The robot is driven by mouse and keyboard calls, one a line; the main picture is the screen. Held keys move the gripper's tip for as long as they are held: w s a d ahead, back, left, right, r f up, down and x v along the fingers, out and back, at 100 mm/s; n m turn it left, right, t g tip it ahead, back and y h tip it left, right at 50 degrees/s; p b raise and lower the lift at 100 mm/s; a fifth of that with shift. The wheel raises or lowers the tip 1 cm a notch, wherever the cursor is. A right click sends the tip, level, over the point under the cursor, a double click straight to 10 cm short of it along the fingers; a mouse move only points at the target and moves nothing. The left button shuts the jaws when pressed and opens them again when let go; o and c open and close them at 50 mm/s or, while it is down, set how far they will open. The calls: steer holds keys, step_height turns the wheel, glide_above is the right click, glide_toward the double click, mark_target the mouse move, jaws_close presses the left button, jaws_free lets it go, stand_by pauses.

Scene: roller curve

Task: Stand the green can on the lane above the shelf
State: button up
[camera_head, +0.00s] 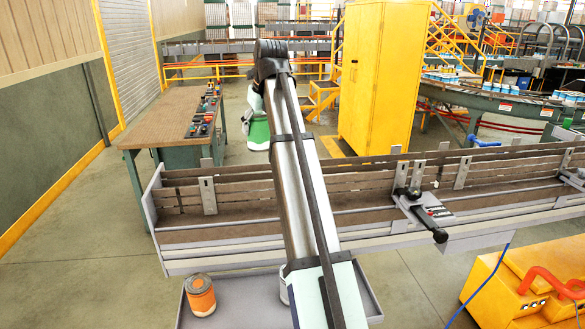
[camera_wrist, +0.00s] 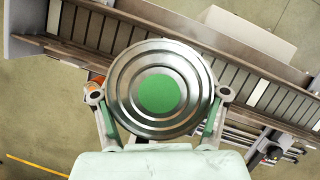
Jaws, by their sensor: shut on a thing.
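The green can (camera_wrist: 158,92) fills the middle of the wrist view, its ridged metal lid with a green disc facing the camera. My gripper (camera_wrist: 158,97) is shut on it, one finger on each side. In the head view my arm hides the gripper and most or all of the can. A pale edge shows beside the arm at the shelf; I cannot tell whether it is the can. The long grey lane (camera_head: 240,233) runs across the head view, and passes behind the can in the wrist view (camera_wrist: 262,62). The shelf (camera_head: 238,312) is the grey tray low in front.
An orange can (camera_head: 200,295) stands at the shelf's left end; a sliver shows in the wrist view (camera_wrist: 94,84). A black-handled clamp (camera_head: 425,208) sits on the lane to the right. The lane's left part looks clear. A yellow machine (camera_head: 525,290) stands at lower right.

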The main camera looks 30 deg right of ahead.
step_height(320, 180, down, 18)
steer(key=p, duration=0.5)
steer(key=shift+r, duration=0.25)
steer(key=o, duration=1.5)
steer(key=shift+f, duration=0.1)
steer(key=b+v, duration=0.4)
steer(key=v, duration=0.8)
steer(key=shift+a, duration=0.1)
